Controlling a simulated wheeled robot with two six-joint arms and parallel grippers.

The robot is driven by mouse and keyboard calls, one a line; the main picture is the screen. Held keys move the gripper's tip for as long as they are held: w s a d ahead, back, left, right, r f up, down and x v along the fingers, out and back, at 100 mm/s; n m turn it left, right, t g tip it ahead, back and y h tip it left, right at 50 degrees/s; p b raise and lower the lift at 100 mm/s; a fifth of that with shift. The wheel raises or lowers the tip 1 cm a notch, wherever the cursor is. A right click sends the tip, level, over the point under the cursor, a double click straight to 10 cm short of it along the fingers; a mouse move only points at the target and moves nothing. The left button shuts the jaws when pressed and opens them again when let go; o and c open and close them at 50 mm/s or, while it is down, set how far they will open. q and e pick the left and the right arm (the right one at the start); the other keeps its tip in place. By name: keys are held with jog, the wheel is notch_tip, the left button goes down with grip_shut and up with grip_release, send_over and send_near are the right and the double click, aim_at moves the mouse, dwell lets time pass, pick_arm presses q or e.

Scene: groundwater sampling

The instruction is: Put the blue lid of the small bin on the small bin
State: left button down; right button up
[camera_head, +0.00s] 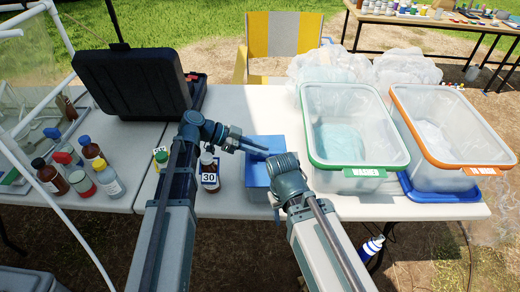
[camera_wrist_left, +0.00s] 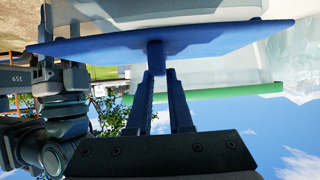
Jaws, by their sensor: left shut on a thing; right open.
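The blue lid (camera_head: 258,172) shows in the middle of the table in the head view, partly hidden by my arms. In the left wrist view the lid (camera_wrist_left: 215,40) spans the top, seen close up with its knob between the fingers. My left gripper (camera_head: 256,147) is shut on this knob; the fingers also show in the left wrist view (camera_wrist_left: 157,85). My right gripper (camera_head: 279,208) is open beside the lid's right side, its fingers mostly hidden by its wrist.
A green-rimmed bin (camera_head: 312,150) and an orange-rimmed bin (camera_head: 466,180) stand at the right. A bottle marked 30 (camera_head: 209,178) stands just left of the lid. Several bottles and an open black case (camera_head: 132,82) are at the left. The front table edge is close.

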pick_arm(q)
jog(key=shift+f+b, duration=0.65)
jog(key=shift+f, duration=0.1)
jog(key=c, duration=0.7)
grip_release()
jog(key=shift+c, duration=0.2)
jog(key=p+v, duration=0.6)
jog(key=v, duration=0.7)
jog(key=shift+a+r+p, duration=0.15)
jog(key=shift+a+p, duration=0.2)
jog(key=shift+a, duration=0.05)
